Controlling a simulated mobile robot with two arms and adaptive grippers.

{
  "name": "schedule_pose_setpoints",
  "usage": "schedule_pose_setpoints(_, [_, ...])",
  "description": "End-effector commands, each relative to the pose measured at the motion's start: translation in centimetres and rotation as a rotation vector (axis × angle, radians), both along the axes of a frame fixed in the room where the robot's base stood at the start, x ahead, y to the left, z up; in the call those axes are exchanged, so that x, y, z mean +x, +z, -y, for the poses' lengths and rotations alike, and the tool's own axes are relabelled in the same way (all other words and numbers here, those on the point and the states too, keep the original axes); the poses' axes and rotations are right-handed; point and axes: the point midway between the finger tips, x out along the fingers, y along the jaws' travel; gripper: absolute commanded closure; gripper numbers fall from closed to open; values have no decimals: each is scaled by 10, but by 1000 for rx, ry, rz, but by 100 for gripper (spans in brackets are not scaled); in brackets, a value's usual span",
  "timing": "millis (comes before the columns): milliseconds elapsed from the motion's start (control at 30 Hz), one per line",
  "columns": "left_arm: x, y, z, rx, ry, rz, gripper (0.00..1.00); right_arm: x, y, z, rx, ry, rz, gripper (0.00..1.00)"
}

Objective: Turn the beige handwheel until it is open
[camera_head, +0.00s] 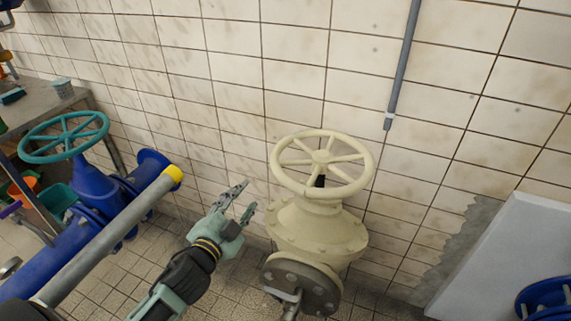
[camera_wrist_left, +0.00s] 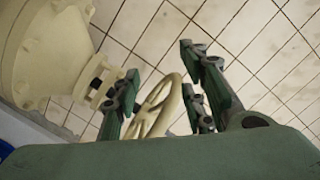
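The beige handwheel (camera_head: 322,163) sits level on top of a beige valve body (camera_head: 317,232) in the middle of the head view. My left gripper (camera_head: 242,201) is to the left of the valve, a little below the wheel's height in the picture, with its fingers apart and nothing between them. It does not touch the wheel. In the left wrist view the handwheel (camera_wrist_left: 158,105) shows beyond and between the open fingers (camera_wrist_left: 160,90), and the valve body (camera_wrist_left: 45,55) is at the upper left. My right gripper is not in view.
A blue pipe assembly with a teal handwheel (camera_head: 64,137) stands on the left, with a grey pipe with a yellow end (camera_head: 174,174) beside it. A grey table (camera_head: 40,103) is behind. A white panel (camera_head: 510,262) is at the right. A tiled wall (camera_head: 225,95) is behind the valve.

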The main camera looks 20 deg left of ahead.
Motion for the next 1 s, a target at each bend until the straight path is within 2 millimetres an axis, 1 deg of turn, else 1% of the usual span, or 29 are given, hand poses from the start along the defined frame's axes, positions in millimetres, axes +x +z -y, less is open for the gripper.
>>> schedule_pose_setpoints(33, [12,16,-2,79,-59,69,61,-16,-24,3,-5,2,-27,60])
schedule_pose_setpoints(100, [23,36,2,187,-161,166,61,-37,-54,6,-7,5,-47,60])
schedule_pose_setpoints(167, [29,49,9,279,-257,239,61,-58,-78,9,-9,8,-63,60])
schedule_pose_setpoints(200, [31,55,13,341,-326,281,61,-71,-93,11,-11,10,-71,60])
schedule_pose_setpoints(300, [29,63,26,475,-495,362,61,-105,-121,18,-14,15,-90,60])
schedule_pose_setpoints(400, [22,62,33,578,-642,406,61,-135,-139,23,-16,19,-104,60])
schedule_pose_setpoints(500, [14,57,36,643,-748,425,61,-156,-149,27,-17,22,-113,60])
schedule_pose_setpoints(600, [9,54,38,675,-809,433,61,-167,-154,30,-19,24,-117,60])
schedule_pose_setpoints(667, [9,54,39,683,-825,435,61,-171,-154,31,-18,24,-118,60])
schedule_pose_setpoints(767, [15,55,47,684,-832,438,61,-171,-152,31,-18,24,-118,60])
schedule_pose_setpoints(1000, [43,59,74,681,-829,440,61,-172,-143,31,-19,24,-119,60])
